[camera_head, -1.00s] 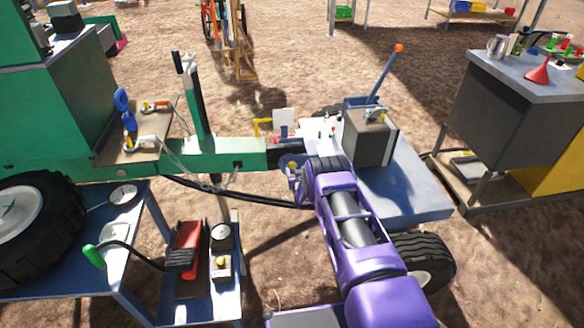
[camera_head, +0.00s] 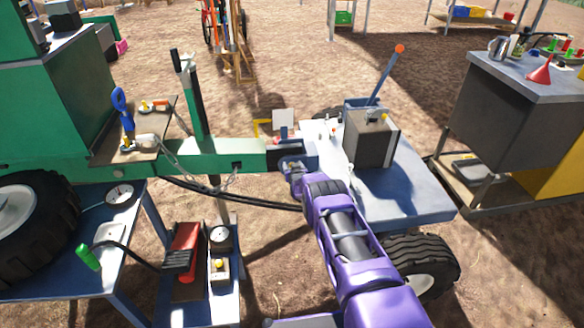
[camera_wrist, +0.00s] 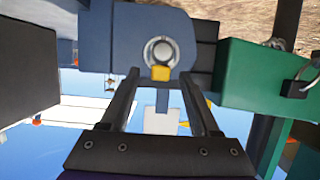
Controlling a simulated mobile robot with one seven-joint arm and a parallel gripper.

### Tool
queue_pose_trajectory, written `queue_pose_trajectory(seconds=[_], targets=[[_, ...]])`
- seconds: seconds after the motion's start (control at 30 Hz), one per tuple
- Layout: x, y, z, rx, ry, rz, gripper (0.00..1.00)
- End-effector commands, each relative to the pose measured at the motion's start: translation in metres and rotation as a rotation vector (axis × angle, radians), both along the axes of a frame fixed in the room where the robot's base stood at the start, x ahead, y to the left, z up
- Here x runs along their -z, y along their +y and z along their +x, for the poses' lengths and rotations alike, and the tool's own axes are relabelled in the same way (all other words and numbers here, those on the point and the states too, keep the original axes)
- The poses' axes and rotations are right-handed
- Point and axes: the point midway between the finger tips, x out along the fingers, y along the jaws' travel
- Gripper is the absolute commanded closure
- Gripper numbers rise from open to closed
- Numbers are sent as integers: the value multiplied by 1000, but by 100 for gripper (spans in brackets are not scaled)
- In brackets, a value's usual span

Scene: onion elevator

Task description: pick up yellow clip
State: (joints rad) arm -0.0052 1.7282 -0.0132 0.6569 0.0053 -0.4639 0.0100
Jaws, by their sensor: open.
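The yellow clip (camera_wrist: 161,73) shows in the wrist view as a small yellow block below a round metal pin, on the face of a dark blue coupling (camera_wrist: 122,42). My gripper (camera_wrist: 160,77) is open. Its two dark fingers stand left and right of the clip, with a gap on both sides, and nothing is held between them. Whether the fingertips reach as deep as the clip I cannot tell. In the head view my gripper (camera_head: 294,172) is at the coupling at the end of the green beam (camera_head: 215,153), and the clip is too small to make out surely.
The green beam with a chain lies close beside the coupling. A blue trailer (camera_head: 410,190) carries a grey box (camera_head: 370,138) to the right. A blue stand with a red foot pump (camera_head: 186,248) is at lower left. Open dirt lies beyond.

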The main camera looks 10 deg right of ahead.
Motion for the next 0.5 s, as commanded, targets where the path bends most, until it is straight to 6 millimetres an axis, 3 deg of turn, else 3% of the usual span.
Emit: queue_pose_trajectory(seconds=[0.03,0.37,0.5], targets=[[0,0,0,0,0,0,41],[0,0,0,0,-1,0,100],[0,0,0,0,-1,0,100]])
